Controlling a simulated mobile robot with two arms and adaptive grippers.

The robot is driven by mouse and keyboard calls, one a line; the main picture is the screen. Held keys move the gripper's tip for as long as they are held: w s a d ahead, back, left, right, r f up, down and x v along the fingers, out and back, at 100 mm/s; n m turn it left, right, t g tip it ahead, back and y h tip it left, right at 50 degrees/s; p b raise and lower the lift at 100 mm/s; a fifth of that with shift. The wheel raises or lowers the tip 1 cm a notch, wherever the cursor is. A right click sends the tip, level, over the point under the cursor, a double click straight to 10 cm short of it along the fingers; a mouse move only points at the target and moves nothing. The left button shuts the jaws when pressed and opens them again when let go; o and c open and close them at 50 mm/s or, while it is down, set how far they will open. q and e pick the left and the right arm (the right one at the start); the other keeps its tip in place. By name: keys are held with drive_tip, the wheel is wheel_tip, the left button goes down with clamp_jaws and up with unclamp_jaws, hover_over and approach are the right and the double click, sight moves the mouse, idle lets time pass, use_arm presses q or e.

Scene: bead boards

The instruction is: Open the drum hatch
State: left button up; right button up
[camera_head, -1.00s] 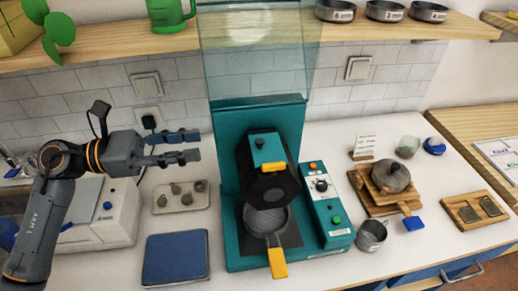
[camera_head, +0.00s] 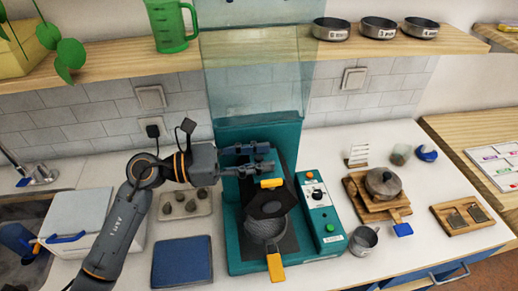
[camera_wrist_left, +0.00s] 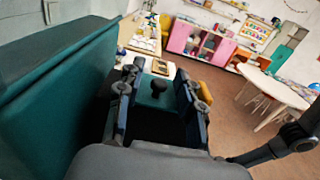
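The teal machine (camera_head: 262,133) stands on the counter with a dark faceted drum (camera_head: 270,203) at its front. A yellow tab (camera_head: 271,183) sits on the drum's upper edge. A round metal mesh pan (camera_head: 265,230) with a yellow handle (camera_head: 275,267) is below the drum. Contact cannot be told. My right gripper is not in view.
A clear panel (camera_head: 257,75) rises above the machine. A control box (camera_head: 318,205) with a dial adjoins its right side. A blue pad (camera_head: 182,260) and a tray of lumps (camera_head: 163,212) lie left. A metal cup (camera_head: 363,240) stands right.

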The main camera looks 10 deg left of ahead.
use_arm(q)
drive_tip(key=shift+d, duration=0.1)
drive_tip(key=shift+c, duration=0.2)
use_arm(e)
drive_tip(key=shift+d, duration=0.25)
use_arm(q)
clamp_jaws()
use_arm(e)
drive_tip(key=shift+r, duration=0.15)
